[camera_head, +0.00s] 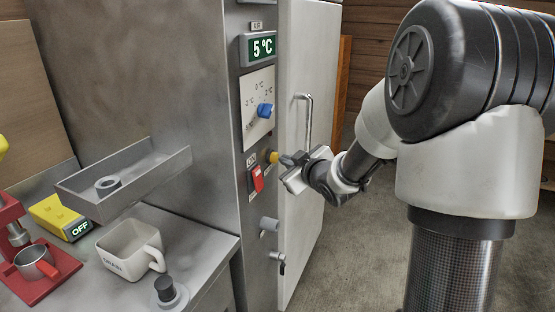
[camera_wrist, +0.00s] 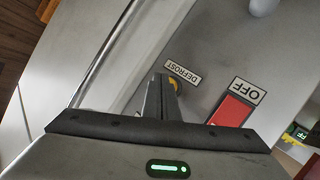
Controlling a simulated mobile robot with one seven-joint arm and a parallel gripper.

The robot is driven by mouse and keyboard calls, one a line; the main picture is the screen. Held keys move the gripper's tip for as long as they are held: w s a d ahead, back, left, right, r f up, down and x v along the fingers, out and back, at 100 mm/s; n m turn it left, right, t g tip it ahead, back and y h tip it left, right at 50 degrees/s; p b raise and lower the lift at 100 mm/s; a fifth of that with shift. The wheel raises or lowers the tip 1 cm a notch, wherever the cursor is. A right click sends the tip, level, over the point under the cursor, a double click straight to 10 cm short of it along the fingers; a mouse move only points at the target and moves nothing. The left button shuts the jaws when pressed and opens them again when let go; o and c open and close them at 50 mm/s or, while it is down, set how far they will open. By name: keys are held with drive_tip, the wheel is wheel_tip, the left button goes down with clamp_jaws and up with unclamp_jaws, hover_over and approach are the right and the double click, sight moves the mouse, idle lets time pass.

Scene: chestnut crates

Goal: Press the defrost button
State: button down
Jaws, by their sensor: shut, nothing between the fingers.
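The yellow defrost button (camera_head: 273,157) sits on the grey control panel of the tall steel cabinet, beside a red switch (camera_head: 257,178). In the wrist view a yellow edge of the defrost button (camera_wrist: 176,84) shows beside the DEFROST label (camera_wrist: 183,72), mostly hidden behind my fingers. My gripper (camera_head: 287,159) is shut and empty, its fingertips at the button. I cannot tell whether they touch it. My gripper also shows in the wrist view (camera_wrist: 161,78), pointing at the panel.
Above the button are a blue knob (camera_head: 265,110) and a 5 °C display (camera_head: 262,47). Below it a grey knob (camera_head: 269,224) sticks out. The cabinet door with its handle (camera_head: 307,118) is close on the right. A mug (camera_head: 128,262) and grey tray (camera_head: 165,168) are at left.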

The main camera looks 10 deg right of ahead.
drive_tip(key=shift+w+a, duration=0.2)
drive_tip(key=shift+a, duration=0.1)
idle(0.4)
drive_tip(key=shift+s+d, duration=0.5)
drive_tip(key=shift+d, duration=0.15)
drive_tip(key=shift+d, duration=0.1)
drive_tip(key=shift+s+d+p, duration=0.55)
drive_tip(key=shift+s+d, duration=0.35)
drive_tip(key=shift+d, duration=0.3)
drive_tip(key=shift+s+d+p, duration=0.5)
drive_tip(key=shift+s+d, duration=0.4)
drive_tip(key=shift+d, duration=0.3)
